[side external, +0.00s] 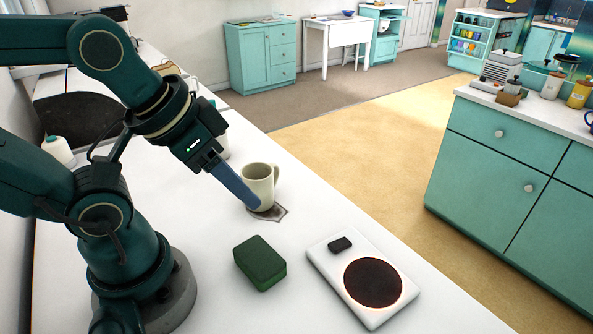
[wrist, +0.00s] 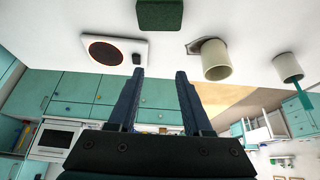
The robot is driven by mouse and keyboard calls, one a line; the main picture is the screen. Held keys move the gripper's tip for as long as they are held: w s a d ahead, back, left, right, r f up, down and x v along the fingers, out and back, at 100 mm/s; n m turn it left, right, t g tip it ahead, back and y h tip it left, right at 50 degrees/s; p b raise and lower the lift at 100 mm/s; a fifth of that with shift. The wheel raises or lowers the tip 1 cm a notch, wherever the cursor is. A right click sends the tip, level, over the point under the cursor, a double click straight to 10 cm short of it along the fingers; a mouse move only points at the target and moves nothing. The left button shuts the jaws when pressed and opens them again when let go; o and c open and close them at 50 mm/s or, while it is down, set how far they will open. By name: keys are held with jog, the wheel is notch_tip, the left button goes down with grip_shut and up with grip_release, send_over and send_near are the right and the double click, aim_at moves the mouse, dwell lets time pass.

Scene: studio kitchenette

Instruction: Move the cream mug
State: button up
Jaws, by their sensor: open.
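The cream mug (side external: 264,180) stands upright on a flat grey patch (side external: 274,213) on the white counter, its handle at the right. My gripper (side external: 250,202) reaches down in front of the mug's lower left side in the side view, hiding part of it. In the wrist view the two blue fingers (wrist: 159,75) are apart with nothing between them. There the mug (wrist: 217,65) appears upside down, right of both fingers, with a visible gap. I cannot tell the exact distance.
A dark green block (side external: 260,262) and a white hot plate (side external: 325,254) with a dark disc sit on the counter near the mug. Another pale cup (wrist: 287,68) with a teal item stands farther along, partly hidden behind my gripper in the side view.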

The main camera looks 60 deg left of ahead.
grip_shut()
jog(key=n+g, duration=0.6)
jog(key=n, duration=1.2)
send_near(264, 184)
jog(key=d+f, duration=0.2)
jog(key=d, duration=0.3)
jog(key=f, duration=0.8)
jog(key=shift+w+d+f, duration=0.1)
jog(key=shift+d+f, duration=0.1)
jog(key=shift+f, duration=0.2)
jog(key=a, duration=0.2)
jog(key=shift+w+a+f, duration=0.15)
jog(key=shift+a+f, duration=0.2)
jog(key=shift+a, duration=0.65)
